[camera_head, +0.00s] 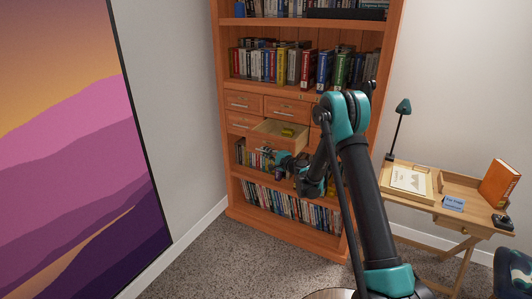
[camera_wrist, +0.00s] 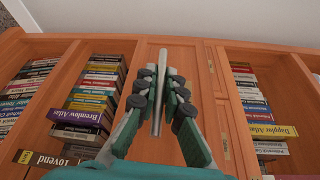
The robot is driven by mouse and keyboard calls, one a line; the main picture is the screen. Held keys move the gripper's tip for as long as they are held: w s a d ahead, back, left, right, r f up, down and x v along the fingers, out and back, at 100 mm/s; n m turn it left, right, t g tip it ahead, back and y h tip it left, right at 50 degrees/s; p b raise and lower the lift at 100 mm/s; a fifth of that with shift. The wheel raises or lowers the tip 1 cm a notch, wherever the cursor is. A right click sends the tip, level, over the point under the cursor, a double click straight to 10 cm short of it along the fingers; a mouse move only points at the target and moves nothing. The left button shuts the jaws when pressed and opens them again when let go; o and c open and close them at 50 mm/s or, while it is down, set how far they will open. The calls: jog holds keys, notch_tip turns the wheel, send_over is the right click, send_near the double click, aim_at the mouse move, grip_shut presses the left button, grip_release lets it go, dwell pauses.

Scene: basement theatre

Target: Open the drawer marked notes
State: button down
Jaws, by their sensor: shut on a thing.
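A wooden drawer (camera_head: 270,141) in the orange-brown bookcase is pulled out, and its pale inside shows in the head view. Its front also shows in the wrist view (camera_wrist: 178,52), turned sideways, with a long metal bar handle (camera_wrist: 161,75). My gripper (camera_wrist: 160,92) is shut on this handle, with one finger on each side of it. In the head view my gripper (camera_head: 283,163) is at the front of the open drawer. A small yellow-green thing (camera_head: 288,132) lies inside the drawer. I cannot read any drawer marking, so I cannot tell which drawer is marked notes.
Closed drawers (camera_head: 243,103) are above and to the left of the open one. Books fill the shelves above and below. Carpet (camera_head: 235,262) lies clear in front of the bookcase.

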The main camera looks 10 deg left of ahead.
jog(key=c, duration=1.6)
grip_release()
jog(key=shift+d, duration=0.1)
jog(key=v, duration=1.2)
